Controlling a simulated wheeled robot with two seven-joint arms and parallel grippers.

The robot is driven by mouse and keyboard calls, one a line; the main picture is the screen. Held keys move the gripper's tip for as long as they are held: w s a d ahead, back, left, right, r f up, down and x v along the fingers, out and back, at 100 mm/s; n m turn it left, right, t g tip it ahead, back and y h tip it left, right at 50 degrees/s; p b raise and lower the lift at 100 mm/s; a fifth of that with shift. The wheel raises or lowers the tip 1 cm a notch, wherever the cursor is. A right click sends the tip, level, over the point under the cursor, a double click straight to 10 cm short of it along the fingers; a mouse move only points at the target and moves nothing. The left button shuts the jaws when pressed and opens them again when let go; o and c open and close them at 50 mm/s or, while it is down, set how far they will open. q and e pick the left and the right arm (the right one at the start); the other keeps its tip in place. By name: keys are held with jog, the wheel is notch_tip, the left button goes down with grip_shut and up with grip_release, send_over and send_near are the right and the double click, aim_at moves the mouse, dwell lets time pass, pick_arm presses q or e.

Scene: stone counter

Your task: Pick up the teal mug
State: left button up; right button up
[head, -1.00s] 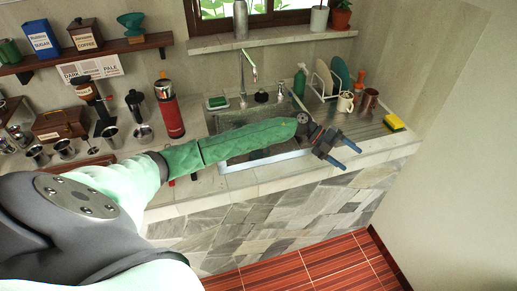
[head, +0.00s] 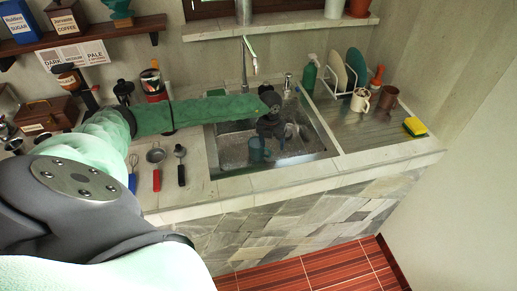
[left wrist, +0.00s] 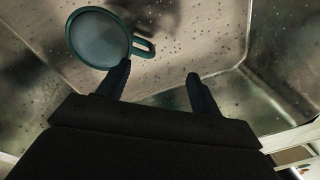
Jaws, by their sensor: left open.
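The teal mug (head: 257,149) stands in the sink basin, left of my left gripper in the head view. In the left wrist view the mug (left wrist: 97,38) shows from above, its round mouth facing the camera and its handle pointing right. My left gripper (left wrist: 158,70) is open and empty. Its left fingertip appears close below the handle in the wrist view; I cannot tell whether they touch. In the head view the left gripper (head: 280,132) reaches down into the sink, its fingers hard to make out. My right gripper is not in view.
The sink (head: 309,158) has raised walls around the mug, and the faucet (head: 247,62) rises behind. A green soap bottle (head: 310,73), dish rack (head: 334,78), white mug (head: 360,100), brown mug (head: 387,97) and sponge (head: 415,127) are at right. Utensils (head: 156,165) lie left.

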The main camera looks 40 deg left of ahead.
aim_at(266, 156)
pick_arm(q)
jog(key=shift+a+f+y, duration=0.3)
jog(key=shift+a+f, duration=0.05)
jog(key=shift+a, duration=0.45)
jog(key=shift+s+a, duration=0.15)
jog(key=shift+a, duration=0.15)
jog(key=shift+s+f+p, duration=0.1)
jog(key=shift+f+p, duration=0.35)
jog(key=shift+f, duration=0.2)
jog(key=shift+a+f, duration=0.1)
jog(key=shift+f, duration=0.75)
jog(key=shift+f+p, duration=0.3)
jog(key=shift+p, duration=0.15)
jog(key=shift+f+p, duration=0.75)
jog(key=shift+f, duration=1.3)
grip_shut()
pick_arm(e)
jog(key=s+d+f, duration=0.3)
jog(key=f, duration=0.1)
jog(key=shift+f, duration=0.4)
